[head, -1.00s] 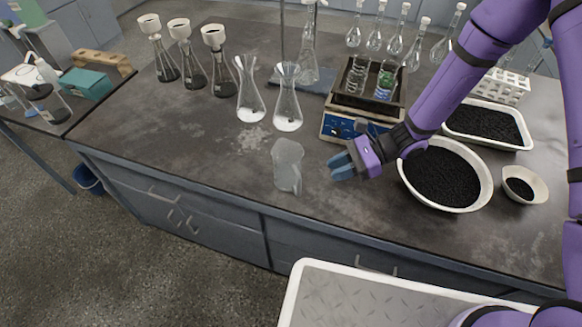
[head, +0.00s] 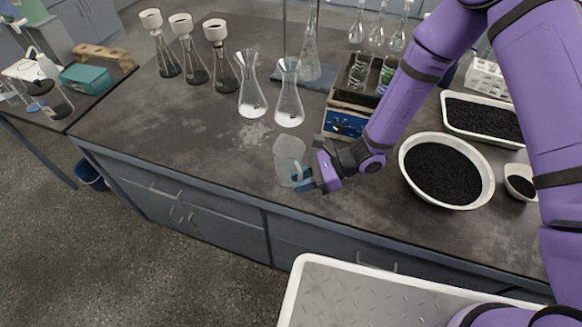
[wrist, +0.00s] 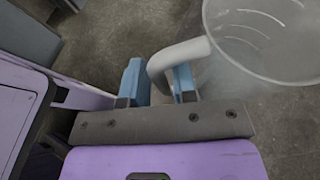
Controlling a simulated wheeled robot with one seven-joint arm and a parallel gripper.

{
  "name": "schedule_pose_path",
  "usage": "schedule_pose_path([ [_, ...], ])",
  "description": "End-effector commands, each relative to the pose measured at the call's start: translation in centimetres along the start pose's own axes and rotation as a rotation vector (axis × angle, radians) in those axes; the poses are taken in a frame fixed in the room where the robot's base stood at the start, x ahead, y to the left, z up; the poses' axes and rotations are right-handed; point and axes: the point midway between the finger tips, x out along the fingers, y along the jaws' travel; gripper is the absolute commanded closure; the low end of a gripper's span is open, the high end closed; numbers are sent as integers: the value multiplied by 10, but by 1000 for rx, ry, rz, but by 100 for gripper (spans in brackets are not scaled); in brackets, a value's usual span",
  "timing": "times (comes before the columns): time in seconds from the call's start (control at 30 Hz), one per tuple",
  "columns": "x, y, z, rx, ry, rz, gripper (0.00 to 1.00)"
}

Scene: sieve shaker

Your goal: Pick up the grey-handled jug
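The grey-handled jug (head: 288,160) is a clear, see-through vessel standing upright near the front edge of the dark bench. My gripper (head: 303,180) is at its lower right side, at the handle. In the wrist view the jug (wrist: 265,40) fills the upper right, and its grey handle (wrist: 180,54) curves down between the two blue fingers of my gripper (wrist: 158,82). The fingers are apart, with a gap visible on the left side of the handle. The right finger overlaps the handle's lower end, so contact there cannot be told.
Two clear conical flasks (head: 251,90) stand behind the jug. A white bowl of black granules (head: 445,172) lies right of my arm. The bench left of the jug is clear.

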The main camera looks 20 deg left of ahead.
Motion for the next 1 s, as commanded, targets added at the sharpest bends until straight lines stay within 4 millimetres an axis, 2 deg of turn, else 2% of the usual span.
schedule_pose_path([
  [0.27,2,0,0,0,0,-1,74],
  [0.37,2,0,0,0,0,-1,97],
  [0.4,2,0,0,0,0,-1,100],
  [1.0,0,-1,6,-3,0,-1,100],
])
